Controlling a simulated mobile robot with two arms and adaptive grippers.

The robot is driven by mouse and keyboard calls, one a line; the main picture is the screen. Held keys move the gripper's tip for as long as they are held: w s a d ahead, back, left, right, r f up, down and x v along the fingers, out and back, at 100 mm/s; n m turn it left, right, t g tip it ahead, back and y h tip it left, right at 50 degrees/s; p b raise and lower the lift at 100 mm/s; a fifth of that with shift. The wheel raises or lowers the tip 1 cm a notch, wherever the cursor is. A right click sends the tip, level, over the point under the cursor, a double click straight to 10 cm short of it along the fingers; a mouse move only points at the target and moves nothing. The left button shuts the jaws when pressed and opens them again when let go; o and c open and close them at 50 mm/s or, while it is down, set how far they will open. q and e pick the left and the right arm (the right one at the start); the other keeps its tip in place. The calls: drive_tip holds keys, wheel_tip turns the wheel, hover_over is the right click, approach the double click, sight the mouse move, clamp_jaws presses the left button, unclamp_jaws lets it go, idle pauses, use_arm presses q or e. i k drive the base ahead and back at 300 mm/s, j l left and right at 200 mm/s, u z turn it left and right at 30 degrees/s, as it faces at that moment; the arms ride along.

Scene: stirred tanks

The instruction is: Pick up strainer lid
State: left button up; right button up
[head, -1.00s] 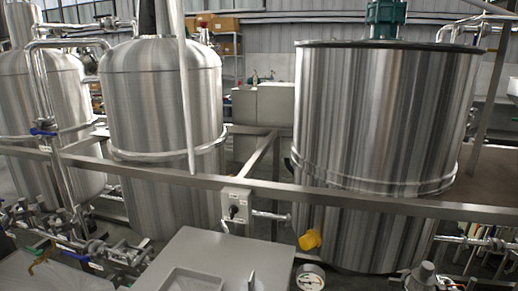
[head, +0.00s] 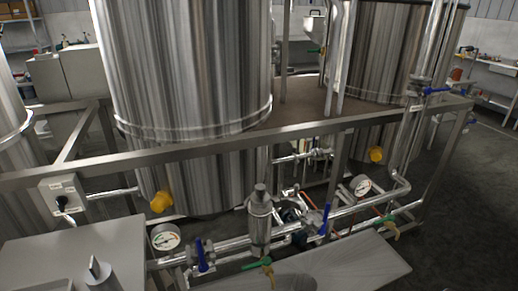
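A metal strainer housing (head: 259,225) stands upright on the pipework in front of the large tank, at the lower middle of the head view. A rounded metal lid (head: 260,197) with a small knob sits on top of it. I take this to be the strainer lid; the view does not confirm it. Neither of my grippers shows in the head view, so nothing is seen touching the lid.
A grey flat-topped box (head: 75,243) at lower left carries a grey pointed piece (head: 97,270). A pressure gauge (head: 166,238), a blue valve handle (head: 201,256) and a green one (head: 258,264) surround the housing. A metal rail (head: 200,150) runs behind. A grey plate (head: 335,272) lies in front.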

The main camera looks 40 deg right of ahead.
sight(260, 205)
drive_tip(key=k+l, duration=0.1)
drive_tip(key=l, duration=1.6)
drive_tip(key=k+l, duration=0.15)
drive_tip(key=l, duration=0.7)
